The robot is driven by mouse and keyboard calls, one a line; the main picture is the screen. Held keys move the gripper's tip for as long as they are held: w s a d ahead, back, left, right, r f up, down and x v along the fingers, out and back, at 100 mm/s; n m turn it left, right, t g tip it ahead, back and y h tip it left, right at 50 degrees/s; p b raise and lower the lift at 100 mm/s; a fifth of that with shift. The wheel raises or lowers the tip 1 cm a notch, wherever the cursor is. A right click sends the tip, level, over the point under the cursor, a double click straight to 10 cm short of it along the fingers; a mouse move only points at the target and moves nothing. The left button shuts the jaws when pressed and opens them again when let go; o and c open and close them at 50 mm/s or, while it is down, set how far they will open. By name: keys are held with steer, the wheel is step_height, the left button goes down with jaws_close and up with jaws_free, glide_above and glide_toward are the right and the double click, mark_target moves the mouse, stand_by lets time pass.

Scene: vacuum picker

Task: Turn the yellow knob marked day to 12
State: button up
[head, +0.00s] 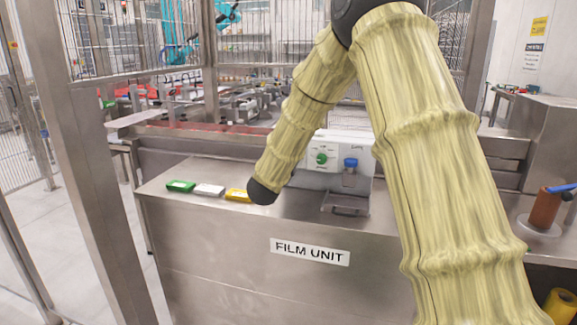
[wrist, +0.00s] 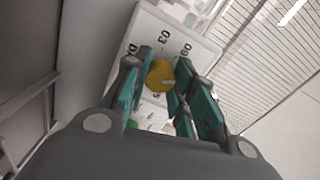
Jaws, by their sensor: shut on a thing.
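The yellow knob (wrist: 160,75) shows in the wrist view on a white panel (wrist: 150,30), between the teal-padded fingers of my gripper (wrist: 163,68). My gripper is shut on the knob. A pale mark shows on the knob face; which number it points at is hard to tell. Printed "03" and "09" show beside the knob, with part of a label starting "DA" farther left; other markings are hidden by the fingers. In the head view my sleeved arm hides the yellow knob and my gripper.
In the head view a green knob (head: 321,158) and a blue knob (head: 350,163) are on the white unit. Green, white and yellow small boxes (head: 209,190) lie on the steel counter (head: 160,205). A steel post (head: 85,150) stands at left.

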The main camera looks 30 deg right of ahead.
steer(key=shift+f, duration=0.1)
stand_by(0.5)
steer(key=o, duration=1)
steer(key=shift+s+d, duration=0.1)
steer(key=shift+o, duration=0.2)
steer(key=v, duration=1.2)
